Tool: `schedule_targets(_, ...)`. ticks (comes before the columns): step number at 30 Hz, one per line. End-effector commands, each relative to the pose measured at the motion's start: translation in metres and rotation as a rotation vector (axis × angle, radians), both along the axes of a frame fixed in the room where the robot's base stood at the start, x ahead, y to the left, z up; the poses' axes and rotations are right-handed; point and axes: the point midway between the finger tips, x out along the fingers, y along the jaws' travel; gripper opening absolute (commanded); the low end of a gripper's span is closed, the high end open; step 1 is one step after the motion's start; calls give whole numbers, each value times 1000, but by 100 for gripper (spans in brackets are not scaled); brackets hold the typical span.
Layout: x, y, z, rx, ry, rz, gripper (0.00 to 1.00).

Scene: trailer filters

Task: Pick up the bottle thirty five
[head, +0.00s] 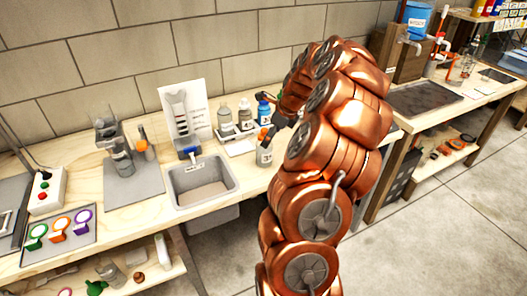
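A small grey bottle (264,155) with a white label and an orange-red top stands near the front edge of the bench, right of the sink. More bottles stand behind it: a pale one (224,116), a grey one (245,114) and a blue one (263,109). Their labels are too small to read, so I cannot tell which is thirty five. My gripper (282,120) is at the end of my copper arm, just above and right of the front bottle. My own arm partly hides it, and its fingers are too small to judge.
A grey sink (203,187) with a tap is left of the bottles, below a white upright board (184,108). A grey stand (113,150) is farther left. A dark mat (425,98) lies on the right bench. My arm hides the bench behind it.

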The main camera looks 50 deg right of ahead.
Motion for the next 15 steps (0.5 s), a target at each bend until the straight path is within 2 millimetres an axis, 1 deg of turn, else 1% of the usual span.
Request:
schedule_targets(5,8,6,-14,4,2,2,90)
schedule_targets(7,13,11,-23,7,5,3,90)
schedule_targets(10,17,11,-37,3,4,3,90)
schedule_targets(12,19,12,-42,3,4,3,90)
schedule_targets(15,20,12,-44,1,3,3,90)
